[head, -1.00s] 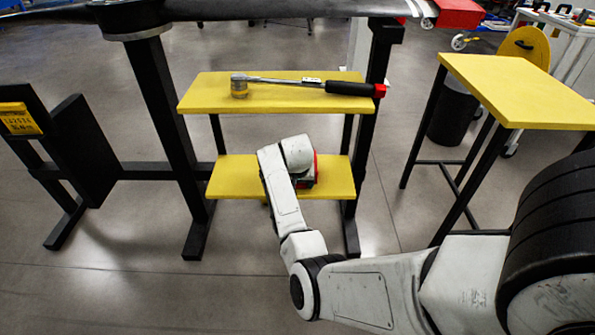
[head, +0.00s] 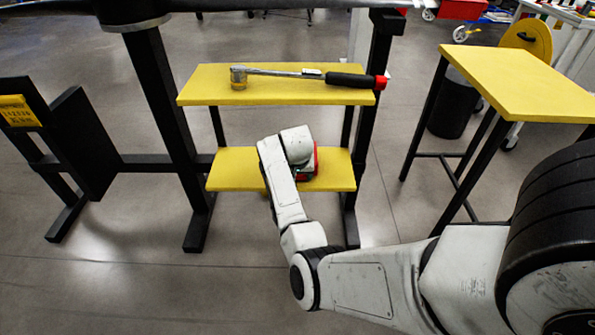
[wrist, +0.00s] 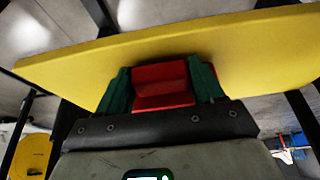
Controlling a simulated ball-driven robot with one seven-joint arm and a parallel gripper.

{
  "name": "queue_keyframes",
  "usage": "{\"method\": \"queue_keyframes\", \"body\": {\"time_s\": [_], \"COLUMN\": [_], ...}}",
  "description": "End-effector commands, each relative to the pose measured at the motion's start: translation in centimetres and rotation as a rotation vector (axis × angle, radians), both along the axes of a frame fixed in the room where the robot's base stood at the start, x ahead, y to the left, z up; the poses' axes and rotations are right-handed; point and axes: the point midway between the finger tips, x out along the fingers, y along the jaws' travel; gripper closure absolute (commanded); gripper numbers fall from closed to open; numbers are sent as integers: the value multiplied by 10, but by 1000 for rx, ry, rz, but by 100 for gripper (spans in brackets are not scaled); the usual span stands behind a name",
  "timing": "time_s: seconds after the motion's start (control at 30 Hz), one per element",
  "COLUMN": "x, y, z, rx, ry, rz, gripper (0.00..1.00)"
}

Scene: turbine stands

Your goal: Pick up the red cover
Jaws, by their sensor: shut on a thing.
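The red cover (wrist: 160,82) shows in the wrist view between the two green fingers of my gripper (wrist: 163,88), against the yellow lower shelf (wrist: 240,50). My gripper is shut on it. In the head view, a red edge of the cover (head: 315,160) shows beside my wrist, at the lower yellow shelf (head: 235,170). My arm hides most of the cover and the fingers there. I cannot tell whether the cover touches the shelf.
A torque wrench (head: 310,74) lies on the upper yellow shelf (head: 205,85), above my gripper. Black posts (head: 165,115) flank the shelves. A yellow table (head: 520,85) stands at the right, with a black bin (head: 455,108) behind it. The floor in front is clear.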

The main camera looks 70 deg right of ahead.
Motion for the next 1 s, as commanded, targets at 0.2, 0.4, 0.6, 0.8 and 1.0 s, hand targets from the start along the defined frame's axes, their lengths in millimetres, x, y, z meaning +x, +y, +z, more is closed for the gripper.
{"method": "queue_keyframes", "body": {"time_s": [0.2,0.4,0.6,0.8,1.0], "x": [1,-26,-70,-111,-133], "y": [-1,-3,-7,-10,-12], "z": [28,65,101,117,126], "rx": [-2,-4,-3,-2,-2], "ry": [-2,-2,1,0,0], "rz": [-1,-4,-5,-3,-1], "gripper": [88,88,88,88,88]}}
